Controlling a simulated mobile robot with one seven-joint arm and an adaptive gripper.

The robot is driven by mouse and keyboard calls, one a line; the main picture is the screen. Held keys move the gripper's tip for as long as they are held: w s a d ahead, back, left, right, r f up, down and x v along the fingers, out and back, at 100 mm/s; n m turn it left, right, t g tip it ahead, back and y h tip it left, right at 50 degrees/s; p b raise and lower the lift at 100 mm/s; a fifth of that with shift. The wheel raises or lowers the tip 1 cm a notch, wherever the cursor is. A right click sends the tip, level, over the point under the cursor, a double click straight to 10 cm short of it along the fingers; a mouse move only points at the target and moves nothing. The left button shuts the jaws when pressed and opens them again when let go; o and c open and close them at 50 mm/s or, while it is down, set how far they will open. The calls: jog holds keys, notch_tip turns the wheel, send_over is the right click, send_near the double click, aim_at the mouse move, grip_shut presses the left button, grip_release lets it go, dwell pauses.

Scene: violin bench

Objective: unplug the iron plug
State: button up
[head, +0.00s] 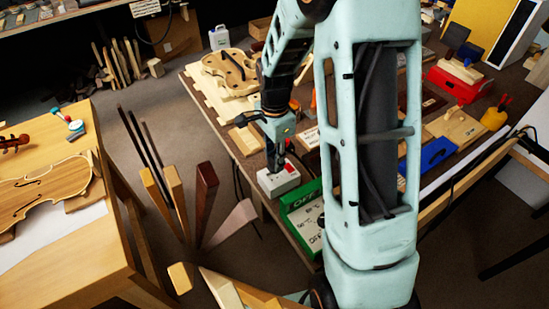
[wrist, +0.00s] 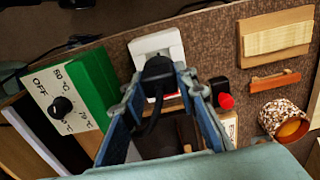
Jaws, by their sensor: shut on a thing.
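My gripper (head: 281,156) points down over a white socket block (head: 277,182) with a red part on it, at the bench's near left edge. In the wrist view its fingers (wrist: 160,74) are shut on the black plug (wrist: 157,70), one on each side. The plug's dark cord (wrist: 150,122) loops back between the fingers. The white socket block (wrist: 153,44) shows behind the plug in the wrist view. The plug is over the block and looks against it, but its prongs are hidden, so I cannot tell how deep it sits.
A green control box (head: 301,204) with a dial marked OFF stands close beside the socket; it also shows in the wrist view (wrist: 93,84). A red-capped item (wrist: 226,101) and a speckled cup (wrist: 284,121) are on the right. A violin body (head: 230,70) lies farther back.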

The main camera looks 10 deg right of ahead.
jog(key=shift+r+p, duration=1.85)
jog(key=shift+r, duration=1.1)
jog(key=n, duration=0.6)
jog(key=shift+s+r+n, duration=0.2)
jog(key=shift+s+n, duration=0.1)
jog(key=n, duration=0.7)
jog(key=shift+s+r, duration=0.25)
jog(key=shift+s, duration=0.1)
jog(key=shift+d+n, duration=0.1)
jog(key=shift+n, duration=0.3)
